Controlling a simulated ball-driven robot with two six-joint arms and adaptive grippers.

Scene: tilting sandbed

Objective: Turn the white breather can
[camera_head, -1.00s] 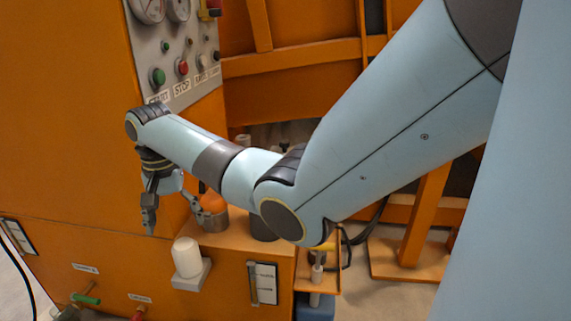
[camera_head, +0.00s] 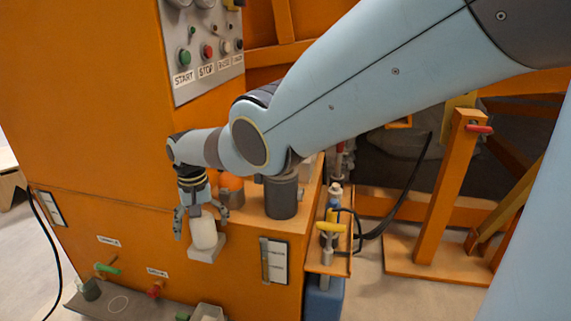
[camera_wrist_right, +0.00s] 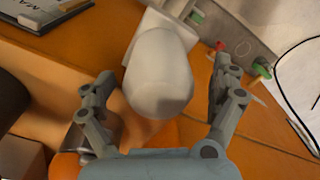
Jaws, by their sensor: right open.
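The white breather can (camera_head: 204,234) stands upright on a pale bracket (camera_head: 207,250) on the front of the orange cabinet. It also shows in the right wrist view (camera_wrist_right: 160,82), between the two fingers. My right gripper (camera_head: 200,224) is open and points down over the can, with a finger on each side. In the right wrist view the fingers of the gripper (camera_wrist_right: 160,95) look apart from the can, with gaps on both sides. My left gripper is not in view.
An orange ball-like top (camera_head: 231,182) sits in a grey cup behind the gripper. A dark grey cylinder (camera_head: 281,197) stands on the ledge to the right. A sight gauge (camera_head: 266,262) is on the cabinet front. Green (camera_head: 107,268) and red (camera_head: 154,291) valve handles are lower left.

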